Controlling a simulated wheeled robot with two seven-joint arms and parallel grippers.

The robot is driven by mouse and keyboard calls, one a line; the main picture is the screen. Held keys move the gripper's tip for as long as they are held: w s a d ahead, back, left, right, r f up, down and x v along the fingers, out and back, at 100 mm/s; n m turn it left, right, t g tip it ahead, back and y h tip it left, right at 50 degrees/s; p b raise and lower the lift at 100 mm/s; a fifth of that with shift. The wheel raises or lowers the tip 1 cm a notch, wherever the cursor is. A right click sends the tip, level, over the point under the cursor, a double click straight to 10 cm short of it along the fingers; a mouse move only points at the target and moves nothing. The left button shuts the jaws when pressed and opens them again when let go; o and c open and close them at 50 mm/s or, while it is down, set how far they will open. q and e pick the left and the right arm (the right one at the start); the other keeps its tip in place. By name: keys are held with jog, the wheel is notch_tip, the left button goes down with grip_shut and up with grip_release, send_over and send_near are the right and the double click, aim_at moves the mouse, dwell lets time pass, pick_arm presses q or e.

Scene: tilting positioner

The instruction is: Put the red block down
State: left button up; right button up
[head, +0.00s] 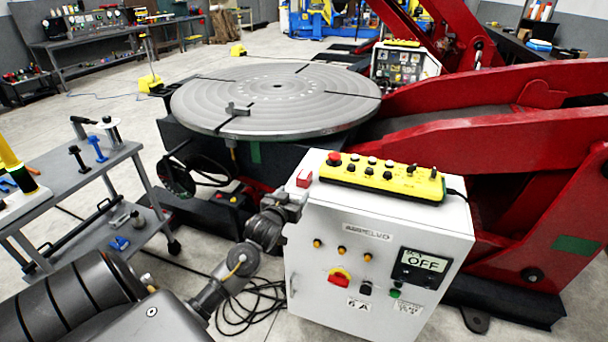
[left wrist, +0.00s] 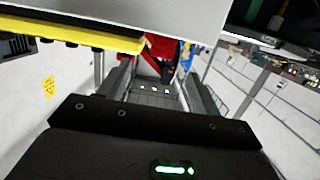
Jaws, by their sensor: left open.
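The small red block (head: 304,178) sits at the left edge of the white control cabinet's (head: 400,212) top, left of the yellow pendant (head: 382,179). My left gripper (head: 292,196) is open at that same edge, right beside the block; whether they touch I cannot tell. In the left wrist view the two fingers of my left gripper (left wrist: 158,92) stand apart. Red shows beyond them, but I cannot tell whether it is the block. The yellow pendant (left wrist: 80,32) also shows at upper left there. My right gripper is not in view.
The round grey turntable (head: 275,97) of the positioner lies behind the cabinet, with red arms (head: 500,140) at right. A grey cart (head: 75,185) with tools stands at left. Black cables (head: 250,305) lie on the floor by the cabinet.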

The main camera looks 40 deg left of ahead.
aim_at(302, 180)
pick_arm(q)
jog(key=w, duration=0.1)
jog(key=w+a, duration=0.1)
jog(key=w, duration=0.1)
jog(key=w+p, duration=0.1)
jog(key=shift+w+a+r, duration=0.2)
jog(key=shift+a+r, duration=0.05)
jog(key=shift+a, duration=0.05)
jog(key=shift+w+a+f, duration=0.15)
jog(key=shift+w+f, duration=0.05)
jog(key=shift+w, duration=0.25)
jog(key=shift+w+a+p, duration=0.25)
jog(key=shift+w+p, duration=0.15)
jog(key=shift+p, duration=0.05)
jog(key=x, duration=0.2)
jog(key=p+x, duration=0.1)
jog(key=x, duration=0.1)
jog(key=shift+a+f, duration=0.15)
jog(key=shift+f, duration=0.25)
